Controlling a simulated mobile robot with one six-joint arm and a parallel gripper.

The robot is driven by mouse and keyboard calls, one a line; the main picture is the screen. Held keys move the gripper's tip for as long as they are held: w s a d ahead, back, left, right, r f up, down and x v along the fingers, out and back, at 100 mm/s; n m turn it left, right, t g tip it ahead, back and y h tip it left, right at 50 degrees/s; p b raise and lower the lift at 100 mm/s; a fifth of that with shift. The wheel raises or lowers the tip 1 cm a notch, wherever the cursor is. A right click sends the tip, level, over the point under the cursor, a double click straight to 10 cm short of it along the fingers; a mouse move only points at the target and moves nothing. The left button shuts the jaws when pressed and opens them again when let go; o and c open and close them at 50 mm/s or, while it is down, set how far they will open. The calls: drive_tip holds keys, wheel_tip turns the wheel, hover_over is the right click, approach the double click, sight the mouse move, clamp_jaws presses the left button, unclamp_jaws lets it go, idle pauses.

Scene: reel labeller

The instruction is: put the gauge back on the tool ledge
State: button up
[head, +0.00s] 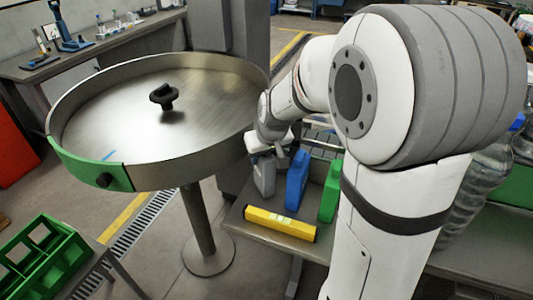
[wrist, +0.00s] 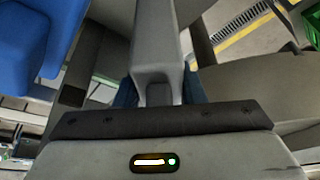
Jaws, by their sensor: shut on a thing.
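My gripper (head: 262,152) is at the left end of the tool ledge (head: 236,222) and is shut on a grey jug-shaped piece (head: 264,178). In the wrist view the grey piece (wrist: 155,45) runs up the middle from between the jaws (wrist: 157,92). I cannot tell whether this is the gauge, or whether its bottom touches the ledge. A blue jug-shaped piece (head: 296,182) and a green one (head: 331,188) stand to its right. A yellow bar (head: 280,223) with a pale window lies along the ledge's front.
A large round steel table (head: 125,110) with a raised rim and a black knob (head: 164,96) stands left of the ledge. A green divided crate (head: 42,255) is at lower left. Clear plastic bottles (head: 480,180) stand at right, behind my arm. A workbench (head: 90,55) is at the back left.

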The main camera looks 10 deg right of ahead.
drive_tip(key=shift+s, duration=0.1)
drive_tip(key=shift+f, duration=0.15)
drive_tip(key=o, duration=1.3)
drive_tip(key=shift+c, duration=0.2)
drive_tip(key=a+b+v, duration=0.1)
drive_tip(key=b+v, duration=0.1)
drive_tip(key=v, duration=1)
drive_tip(key=s+f, duration=0.3)
drive_tip(key=s, duration=0.6)
drive_tip(key=s+d+f+m, duration=0.1)
drive_tip(key=s+f, duration=0.2)
drive_tip(key=s, duration=0.6)
drive_tip(key=shift+m+g+h, duration=0.3)
drive_tip(key=shift+g, duration=0.1)
